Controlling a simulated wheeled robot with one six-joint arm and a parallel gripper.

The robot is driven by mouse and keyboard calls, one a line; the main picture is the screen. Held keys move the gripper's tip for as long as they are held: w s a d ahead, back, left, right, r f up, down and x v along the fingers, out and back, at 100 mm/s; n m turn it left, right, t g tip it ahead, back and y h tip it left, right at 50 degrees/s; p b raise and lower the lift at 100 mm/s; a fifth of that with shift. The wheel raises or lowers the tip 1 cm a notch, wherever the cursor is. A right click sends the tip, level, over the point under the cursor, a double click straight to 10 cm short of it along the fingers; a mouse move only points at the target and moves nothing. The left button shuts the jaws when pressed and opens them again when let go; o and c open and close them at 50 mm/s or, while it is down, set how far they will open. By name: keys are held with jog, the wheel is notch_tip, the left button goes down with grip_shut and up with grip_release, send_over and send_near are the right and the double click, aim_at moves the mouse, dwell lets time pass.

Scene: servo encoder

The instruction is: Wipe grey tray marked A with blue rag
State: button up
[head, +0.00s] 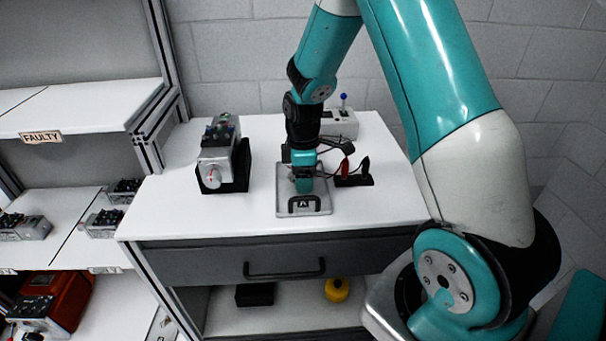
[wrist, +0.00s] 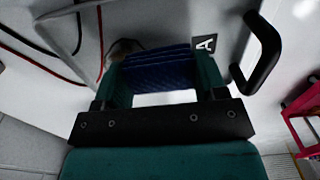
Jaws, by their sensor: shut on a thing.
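The grey tray (head: 318,208) lies on the white worktop, its black handle at the near edge. In the wrist view its black handle (wrist: 266,52) is at the right, beside a label with the letter A (wrist: 205,44). My gripper (head: 303,188) points down over the tray. In the wrist view my gripper (wrist: 160,82) is shut on the folded blue rag (wrist: 158,64), which sits between the teal fingers. The rag is low over the tray; I cannot tell whether it touches. A brownish-grey patch (wrist: 122,47) shows beside the rag. The rag is hidden in the head view.
A servo unit on a black stand (head: 222,168) is left of the tray. Red and black probes in a dark holder (head: 354,180) stand close at its right. A white box with a blue-tipped lever (head: 341,122) is behind. The worktop's front left is clear.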

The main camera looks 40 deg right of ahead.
jog(key=shift+f+b, duration=0.7)
jog(key=shift+f, duration=0.3)
dwell(0.4)
jog(key=shift+w, duration=0.1)
